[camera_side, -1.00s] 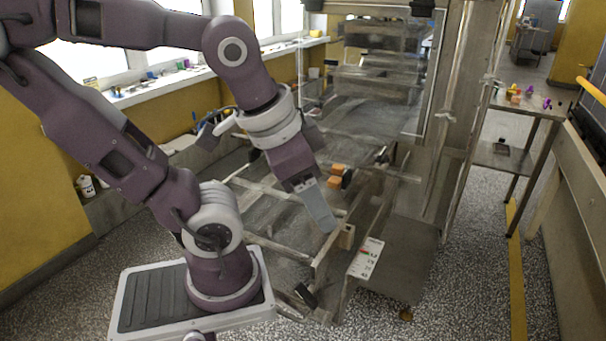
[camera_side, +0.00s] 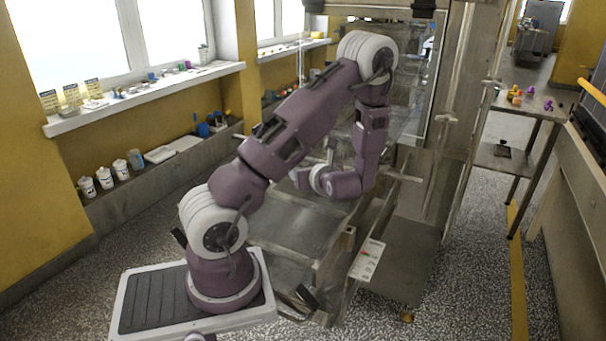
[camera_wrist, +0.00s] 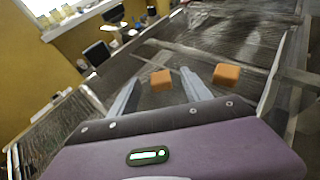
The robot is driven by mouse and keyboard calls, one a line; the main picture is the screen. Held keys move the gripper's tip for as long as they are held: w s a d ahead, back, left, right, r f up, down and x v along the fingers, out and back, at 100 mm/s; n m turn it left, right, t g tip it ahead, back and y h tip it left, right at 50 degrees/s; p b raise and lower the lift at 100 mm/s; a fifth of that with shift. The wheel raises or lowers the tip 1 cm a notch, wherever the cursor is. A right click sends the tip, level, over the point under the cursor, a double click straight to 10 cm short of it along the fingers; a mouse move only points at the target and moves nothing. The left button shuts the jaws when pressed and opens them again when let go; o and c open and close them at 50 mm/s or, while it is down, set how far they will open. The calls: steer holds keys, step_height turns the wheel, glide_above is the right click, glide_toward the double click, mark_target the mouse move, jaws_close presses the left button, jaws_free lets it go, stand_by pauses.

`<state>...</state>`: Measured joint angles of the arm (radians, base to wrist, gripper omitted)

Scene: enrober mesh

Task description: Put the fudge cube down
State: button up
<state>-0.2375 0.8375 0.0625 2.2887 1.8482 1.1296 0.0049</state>
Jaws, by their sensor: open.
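Two orange-brown fudge cubes show in the wrist view. One cube (camera_wrist: 161,80) appears between my fingertips, with a gap on both sides; I cannot tell how far beyond the tips it lies. The other cube (camera_wrist: 227,75) is just right of my right finger. Both appear to be on the grey mesh belt (camera_wrist: 238,40). My gripper (camera_wrist: 160,76) is open, its two grey fingers apart and holding nothing visible. In the side view my arm hides the cubes, and my fingers cannot be made out there.
The enrober's metal frame and rails (camera_side: 330,262) surround the mesh. A label plate (camera_side: 367,259) is at its front right. A windowsill (camera_side: 150,97) with small items runs along the left wall. A side table (camera_side: 535,104) with small coloured pieces stands at the right.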

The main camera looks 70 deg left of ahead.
steer(key=x, duration=0.3)
steer(key=shift+d, duration=0.1)
steer(key=shift+c, duration=0.5)
steer(key=c, duration=1)
steer(key=shift+o, duration=0.2)
steer(key=shift+r, duration=0.1)
